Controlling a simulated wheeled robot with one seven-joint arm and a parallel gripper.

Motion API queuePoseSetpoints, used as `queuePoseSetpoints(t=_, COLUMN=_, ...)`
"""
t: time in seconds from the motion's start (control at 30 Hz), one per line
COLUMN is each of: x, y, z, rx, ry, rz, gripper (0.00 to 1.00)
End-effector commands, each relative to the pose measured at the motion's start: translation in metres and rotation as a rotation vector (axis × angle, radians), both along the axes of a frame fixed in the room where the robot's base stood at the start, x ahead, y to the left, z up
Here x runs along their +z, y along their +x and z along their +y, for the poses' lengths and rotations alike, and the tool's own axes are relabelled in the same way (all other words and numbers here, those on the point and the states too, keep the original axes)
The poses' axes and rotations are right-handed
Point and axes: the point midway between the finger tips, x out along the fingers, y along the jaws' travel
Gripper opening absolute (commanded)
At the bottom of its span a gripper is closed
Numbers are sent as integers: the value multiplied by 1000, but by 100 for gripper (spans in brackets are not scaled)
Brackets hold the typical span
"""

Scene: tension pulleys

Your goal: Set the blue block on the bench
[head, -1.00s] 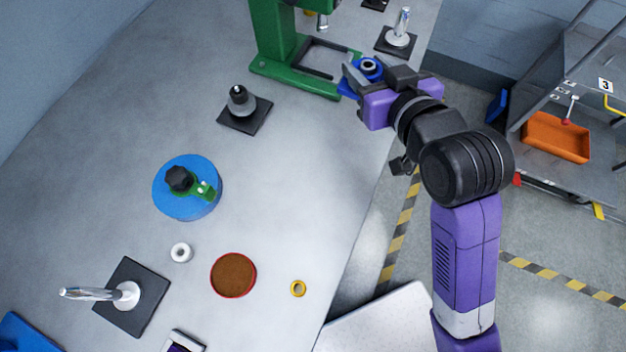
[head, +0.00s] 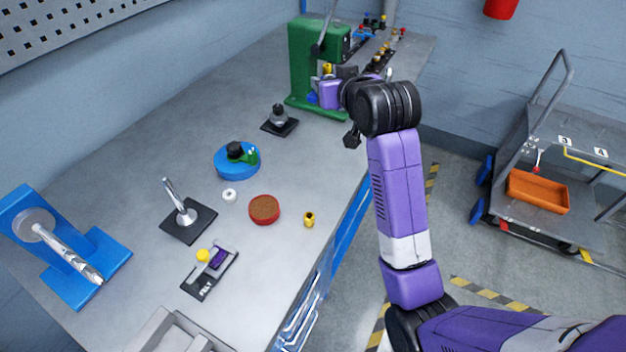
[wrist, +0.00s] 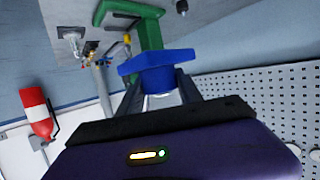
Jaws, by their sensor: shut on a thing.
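The blue block (wrist: 158,75) is held between the two dark fingers of my gripper (wrist: 160,95) in the wrist view. It has a wide flat flange and a narrower body, with a pale round part just below it. In the head view my gripper (head: 322,94) is at the far end of the bench (head: 130,150), beside the green press, and only a small bit of the blue block (head: 312,97) shows. I cannot tell whether the block touches the bench.
The green press (head: 302,65) stands close to my gripper.

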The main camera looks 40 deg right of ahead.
Motion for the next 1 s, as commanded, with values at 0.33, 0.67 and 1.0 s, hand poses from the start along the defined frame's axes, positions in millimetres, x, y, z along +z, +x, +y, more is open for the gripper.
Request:
queuePoseSetpoints(t=0.33, x=-62, y=-2, z=1, rx=-1, ry=0, rz=3, gripper=0)
queuePoseSetpoints(t=0.67, x=-136, y=-1, z=1, rx=-1, ry=0, rz=0, gripper=0)
queuePoseSetpoints(t=1.0, x=-169, y=-1, z=1, rx=-1, ry=-2, rz=-3, gripper=0)
